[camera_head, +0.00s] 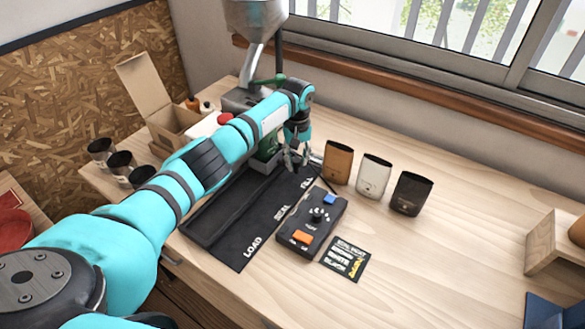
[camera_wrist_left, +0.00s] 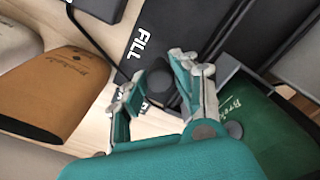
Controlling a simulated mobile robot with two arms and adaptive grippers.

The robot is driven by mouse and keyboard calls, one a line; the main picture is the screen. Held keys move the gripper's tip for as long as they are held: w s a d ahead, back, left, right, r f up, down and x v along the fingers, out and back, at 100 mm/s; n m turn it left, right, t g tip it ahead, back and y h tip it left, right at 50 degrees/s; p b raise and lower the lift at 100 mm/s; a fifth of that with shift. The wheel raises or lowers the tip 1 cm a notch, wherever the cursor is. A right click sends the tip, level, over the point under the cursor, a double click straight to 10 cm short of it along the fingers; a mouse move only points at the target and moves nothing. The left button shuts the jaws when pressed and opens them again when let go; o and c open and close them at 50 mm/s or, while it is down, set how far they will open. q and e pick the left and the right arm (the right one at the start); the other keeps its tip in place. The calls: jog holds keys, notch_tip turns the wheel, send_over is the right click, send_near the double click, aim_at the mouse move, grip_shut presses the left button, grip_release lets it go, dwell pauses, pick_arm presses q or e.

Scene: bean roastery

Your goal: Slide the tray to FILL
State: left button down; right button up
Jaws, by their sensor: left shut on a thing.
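The black track (camera_head: 237,222) lies on the bench with LOAD, SEAL and FILL printed along its near side. The grey tray (camera_head: 262,166) stands at the far, FILL end of it, partly behind my arm. A green pouch (camera_head: 268,146) stands in the tray; it also shows in the left wrist view (camera_wrist_left: 268,128). My left gripper (camera_head: 291,160) is beside the tray at the FILL label. In the left wrist view its fingers (camera_wrist_left: 162,88) are shut on a dark knob (camera_wrist_left: 158,88). My right gripper is out of view.
A control box (camera_head: 311,222) with a dial sits beside the track, with a card (camera_head: 345,259) near it. Brown (camera_head: 338,162), white (camera_head: 373,176) and black (camera_head: 411,194) pouches stand to the right. A metal hopper (camera_head: 254,20) rises behind.

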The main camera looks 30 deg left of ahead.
pick_arm(q)
jog(key=shift+w+a, duration=0.1)
jog(key=shift+w, duration=0.15)
jog(key=shift+r, duration=0.2)
jog(key=c, duration=1.3)
grip_release()
jog(key=shift+c, duration=0.2)
jog(key=o, duration=0.3)
jog(key=shift+w+f, duration=0.1)
jog(key=shift+f, duration=0.05)
jog(key=shift+o, duration=0.2)
notch_tip(320, 180, up, 12)
